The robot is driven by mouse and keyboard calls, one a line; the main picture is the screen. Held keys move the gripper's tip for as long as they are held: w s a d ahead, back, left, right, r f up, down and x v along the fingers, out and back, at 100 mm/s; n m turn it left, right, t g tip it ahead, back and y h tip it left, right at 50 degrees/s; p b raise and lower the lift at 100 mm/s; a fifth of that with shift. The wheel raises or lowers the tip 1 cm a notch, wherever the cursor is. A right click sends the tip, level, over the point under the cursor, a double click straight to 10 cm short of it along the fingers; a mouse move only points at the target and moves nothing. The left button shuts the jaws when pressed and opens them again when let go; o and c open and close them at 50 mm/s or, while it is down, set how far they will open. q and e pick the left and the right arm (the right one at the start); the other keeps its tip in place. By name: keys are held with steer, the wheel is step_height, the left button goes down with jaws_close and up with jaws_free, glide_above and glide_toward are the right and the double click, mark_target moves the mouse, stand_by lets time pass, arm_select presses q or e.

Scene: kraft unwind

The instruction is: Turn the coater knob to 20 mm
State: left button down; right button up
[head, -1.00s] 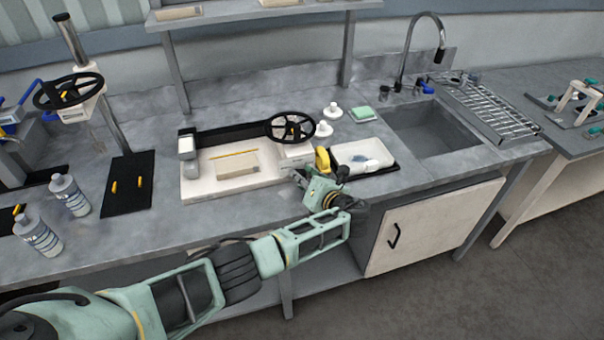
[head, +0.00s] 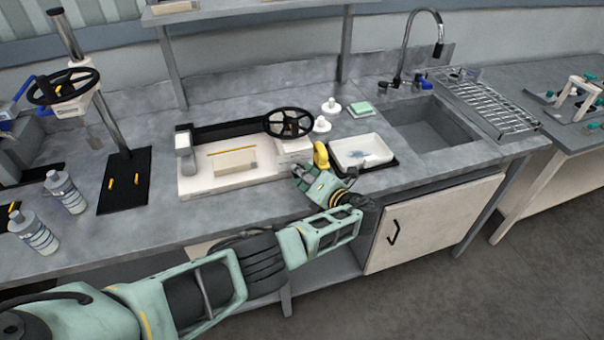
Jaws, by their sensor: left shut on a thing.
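The coater (head: 205,185) is a white flat-bed machine on the grey bench, with a black handwheel (head: 288,123) at its right end above a white block (head: 295,145). My left gripper (head: 299,172) is at the front right of this block, with its fingers shut at the coater's side. The coater knob is hidden by the fingers, and its scale cannot be read. My right gripper is not in view.
A yellow object (head: 320,154) stands just behind my left gripper, beside a white tray (head: 345,160). White bottles (head: 321,125), a sponge (head: 361,109) and the sink (head: 430,130) lie farther right. Two labelled bottles (head: 64,192) stand at the left.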

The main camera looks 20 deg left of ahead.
arm_select(q)
steer(key=shift+a+r, duration=0.15)
steer(key=c, duration=1.6)
jaws_free()
steer(key=shift+o, duration=0.2)
